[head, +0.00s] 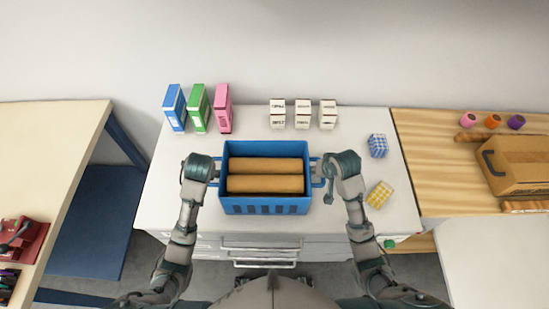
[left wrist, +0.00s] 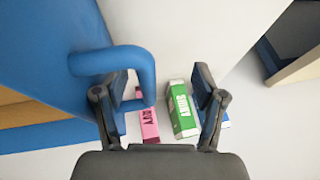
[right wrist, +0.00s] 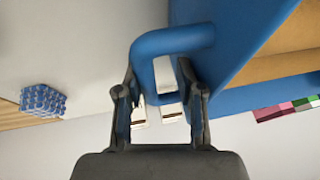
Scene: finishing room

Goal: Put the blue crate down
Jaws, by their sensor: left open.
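The blue crate (head: 265,207) is upright at the middle of the white worktop (head: 160,200) and appears to rest on it. Two brown rolls (head: 265,175) lie inside. My left gripper (head: 213,170) is open at the crate's left handle; in the left wrist view that handle (left wrist: 146,75) runs between the spread fingers, near one of them. My right gripper (head: 320,172) is at the right handle; in the right wrist view this handle (right wrist: 145,75) passes between the fingers, with a gap showing on one side. The crate's underside is hidden.
Blue, green and pink boxes (head: 197,108) stand behind left, and several small white boxes (head: 303,114) behind right. A wooden surface (head: 430,150) adjoins on the right.

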